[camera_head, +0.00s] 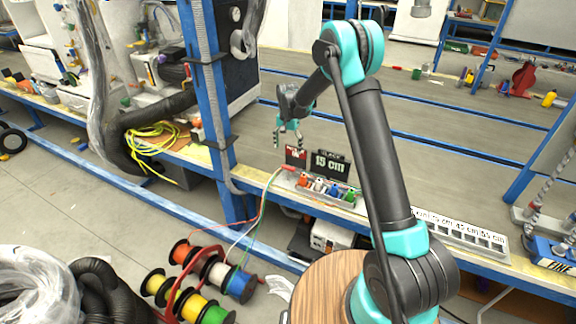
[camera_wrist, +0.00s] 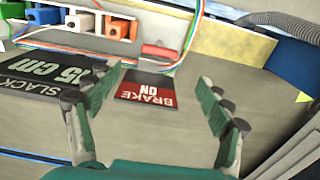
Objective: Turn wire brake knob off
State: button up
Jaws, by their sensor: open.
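The brake knob is probably the red handle (camera_wrist: 160,51) at the top middle of the wrist view, at the edge of the wire tray beside several wires. In the head view a small red part (camera_head: 288,169) shows at the tray's left end. My gripper (camera_head: 288,142) is open above and behind the sign. In the wrist view its spread fingers (camera_wrist: 160,82) frame the sign, with nothing between them.
A black "SLACK 15 cm" sign (camera_head: 330,164) stands right of the brake sign. The tray (camera_head: 345,203) holds several coloured blocks. Wires run from its left end to coloured spools (camera_head: 215,272) on the floor. A blue post (camera_head: 213,100) rises at left. The bench behind is mostly clear.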

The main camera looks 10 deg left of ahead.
aim_at(288, 167)
notch_tip(288, 167, down, 10)
dwell(0.4)
jog(key=shift+c, duration=0.6)
jog(key=c, duration=1)
